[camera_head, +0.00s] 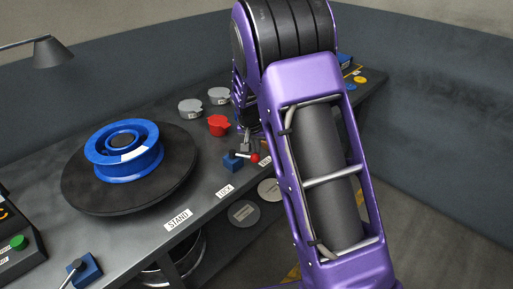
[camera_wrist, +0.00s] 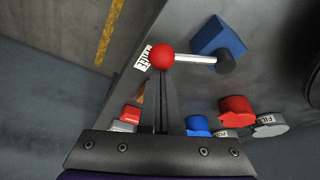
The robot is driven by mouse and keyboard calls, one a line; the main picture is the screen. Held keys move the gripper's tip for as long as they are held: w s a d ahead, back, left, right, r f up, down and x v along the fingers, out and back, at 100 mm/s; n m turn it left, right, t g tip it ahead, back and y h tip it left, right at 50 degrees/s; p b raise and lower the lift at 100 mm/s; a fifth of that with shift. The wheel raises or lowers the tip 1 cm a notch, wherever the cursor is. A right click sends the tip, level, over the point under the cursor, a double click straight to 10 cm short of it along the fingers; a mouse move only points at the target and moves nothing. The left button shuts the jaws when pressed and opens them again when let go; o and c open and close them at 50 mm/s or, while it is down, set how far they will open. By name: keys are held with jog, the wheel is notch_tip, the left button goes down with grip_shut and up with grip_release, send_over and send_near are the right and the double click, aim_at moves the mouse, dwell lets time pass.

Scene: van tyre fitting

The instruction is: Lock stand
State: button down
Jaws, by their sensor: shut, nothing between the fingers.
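The lock lever has a blue base (camera_head: 234,163) beside the LOCK label (camera_head: 225,191), a metal rod and a red ball knob (camera_head: 255,158). In the wrist view its red knob (camera_wrist: 161,56) is at the rod's left end and the blue base (camera_wrist: 218,38) at upper right. The stand (camera_head: 112,197) is a black disc carrying a blue wheel rim (camera_head: 125,152), beside the STAND label. My gripper (camera_head: 247,143) is shut and empty. Its fingertips (camera_wrist: 165,82) show just below the knob in the wrist view; contact cannot be told.
A red lidded piece (camera_head: 218,125) and two grey ones (camera_head: 190,108) stand behind the lever. Another blue-based lever (camera_head: 84,271) and a panel with a green button (camera_head: 18,242) are at lower left. A lamp (camera_head: 50,52) hangs at upper left. My purple arm hides the bench's right part.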

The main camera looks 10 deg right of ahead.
jog(key=shift+s, duration=0.1)
jog(key=shift+s+a+f+m+g+h+b, duration=0.2)
jog(key=shift+s+m, duration=0.25)
jog(key=shift+m, duration=0.3)
jog(key=shift+s+a+r+m+g+h+b, duration=0.1)
jog(key=shift+s+a+m+h+b, duration=0.25)
jog(key=shift+m, duration=0.4)
jog(key=s+m, duration=0.1)
jog(key=s+a+m+g+p, duration=0.1)
jog(key=m, duration=0.1)
jog(key=shift+a+m+h, duration=0.1)
jog(key=shift+m+h, duration=0.15)
jog(key=shift+m, duration=0.05)
jog(key=m, duration=0.1)
jog(key=s+a+m, duration=0.1)
jog(key=m, duration=0.1)
jog(key=shift+a+g+p, duration=0.25)
jog(key=shift+g+p, duration=0.1)
jog(key=shift+g, duration=0.05)
jog(key=shift+s+a, duration=0.3)
jog(key=shift+a, duration=0.2)
